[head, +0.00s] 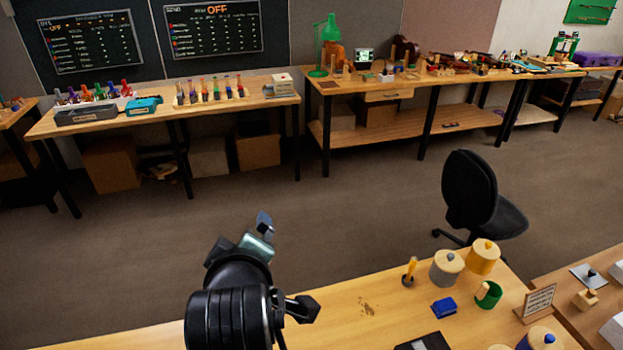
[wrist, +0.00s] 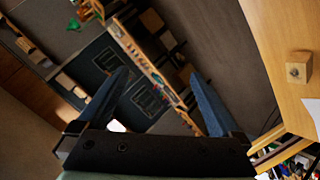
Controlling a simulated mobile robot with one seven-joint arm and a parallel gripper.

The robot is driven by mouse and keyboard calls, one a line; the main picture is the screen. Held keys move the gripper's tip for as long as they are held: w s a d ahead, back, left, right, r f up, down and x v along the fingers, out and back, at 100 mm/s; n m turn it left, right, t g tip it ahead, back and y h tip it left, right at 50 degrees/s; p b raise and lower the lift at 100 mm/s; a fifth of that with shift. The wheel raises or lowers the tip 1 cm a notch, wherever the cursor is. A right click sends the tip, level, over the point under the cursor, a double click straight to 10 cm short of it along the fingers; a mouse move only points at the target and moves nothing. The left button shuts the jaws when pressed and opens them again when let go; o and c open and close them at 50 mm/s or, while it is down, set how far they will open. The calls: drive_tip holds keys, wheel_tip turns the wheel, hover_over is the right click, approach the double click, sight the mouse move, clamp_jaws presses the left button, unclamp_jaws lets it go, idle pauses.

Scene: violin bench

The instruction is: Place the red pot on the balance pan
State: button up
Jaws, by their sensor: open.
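I cannot make out a red pot or a balance pan in either view. The near bench (head: 345,325) carries a grey pot (head: 446,267), a yellow pot (head: 483,257), a green cup-like piece (head: 488,295) and part of a blue pot (head: 541,338). My gripper (head: 262,226) is raised left of these pots, over the floor side of the bench. In the wrist view my gripper (wrist: 160,78) has its two blue fingers spread wide, with nothing between them. The far benches and boards show beyond the fingers, tilted.
A blue block (head: 444,308), an upright yellow stick (head: 410,271) and a dark flat object (head: 424,342) are on the near bench. A small sign (head: 538,301) stands at its right. A black chair (head: 472,195) stands behind. The bench's left part looks largely clear.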

drive_tip(key=d+r+m+t, duration=0.2)
drive_tip(key=r+m+t, duration=0.1)
drive_tip(key=r, duration=0.6)
drive_tip(key=d+r+m+t, duration=0.2)
drive_tip(key=d+r+t, duration=0.15)
drive_tip(key=r, duration=0.55)
drive_tip(key=s+d+r+m+t+h, duration=0.1)
drive_tip(key=s+d+r+m+t, duration=0.1)
drive_tip(key=s+r, duration=0.4)
drive_tip(key=s+d+r+m+t+h, duration=0.1)
drive_tip(key=s+r+m+t, duration=0.4)
drive_tip(key=r, duration=1.1)
drive_tip(key=shift+s+d+t, duration=0.65)
drive_tip(key=shift+s+t, duration=0.15)
drive_tip(key=shift+t, duration=0.45)
